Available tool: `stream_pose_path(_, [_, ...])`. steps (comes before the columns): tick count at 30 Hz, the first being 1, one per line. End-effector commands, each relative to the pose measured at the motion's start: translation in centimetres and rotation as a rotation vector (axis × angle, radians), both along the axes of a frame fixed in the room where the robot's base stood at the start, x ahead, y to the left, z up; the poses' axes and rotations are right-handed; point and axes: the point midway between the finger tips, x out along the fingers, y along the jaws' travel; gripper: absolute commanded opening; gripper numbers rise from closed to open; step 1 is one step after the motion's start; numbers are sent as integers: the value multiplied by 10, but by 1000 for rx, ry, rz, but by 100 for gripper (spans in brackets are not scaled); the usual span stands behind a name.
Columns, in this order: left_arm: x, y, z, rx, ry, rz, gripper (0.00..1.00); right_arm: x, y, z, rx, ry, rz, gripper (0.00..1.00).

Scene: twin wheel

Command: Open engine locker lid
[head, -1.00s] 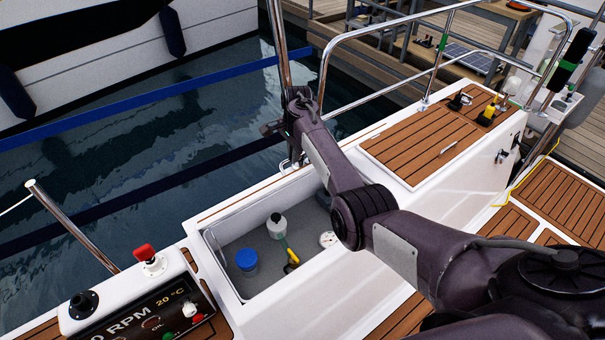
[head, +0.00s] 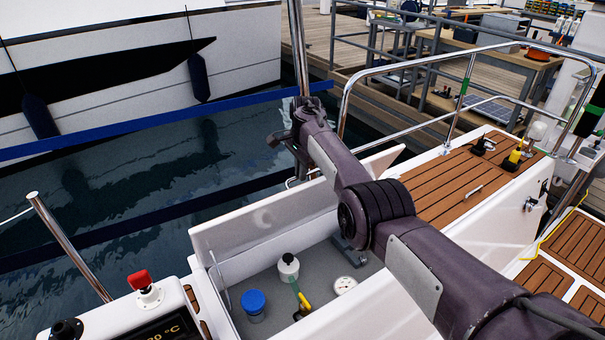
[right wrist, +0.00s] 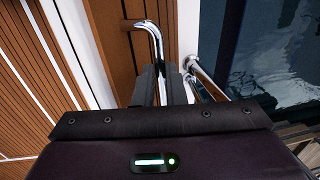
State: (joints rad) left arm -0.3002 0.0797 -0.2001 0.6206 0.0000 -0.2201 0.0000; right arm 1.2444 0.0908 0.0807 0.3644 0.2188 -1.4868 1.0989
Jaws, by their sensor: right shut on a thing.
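The engine locker's pale lid (head: 265,215) stands raised along the far side of the open locker, its inner face toward me. The grey locker floor (head: 300,275) shows below it. My right arm crosses in front of the lid, and my right gripper (head: 290,148) is beyond the lid's top edge, its fingers partly hidden. In the right wrist view my right gripper (right wrist: 162,88) is shut on a curved chrome handle (right wrist: 150,32) set on a brown teak surface. My left gripper is not in view.
A control console (head: 140,318) with a red knob stands at the front left.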

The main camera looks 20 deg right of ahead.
Motion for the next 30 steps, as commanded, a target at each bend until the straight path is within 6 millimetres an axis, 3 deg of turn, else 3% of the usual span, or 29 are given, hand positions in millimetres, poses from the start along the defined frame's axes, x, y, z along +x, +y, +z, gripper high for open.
stream_pose_path(1, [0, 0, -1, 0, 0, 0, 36, -3, 3, -9, 2, 12, 4, 0])
stream_pose_path(8, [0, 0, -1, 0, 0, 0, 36, -3, 3, -9, 3, 14, 5, 0])
stream_pose_path(9, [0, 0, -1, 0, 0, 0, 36, -3, 3, -9, 2, 14, 5, 16])
stream_pose_path(13, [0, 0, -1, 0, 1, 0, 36, -2, 2, -7, 2, 10, 3, 32])
stream_pose_path(23, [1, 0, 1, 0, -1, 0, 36, -1, 1, 1, 0, 4, 2, 32])
stream_pose_path(30, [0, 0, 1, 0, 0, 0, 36, -4, 1, 36, 0, 3, 3, 32])
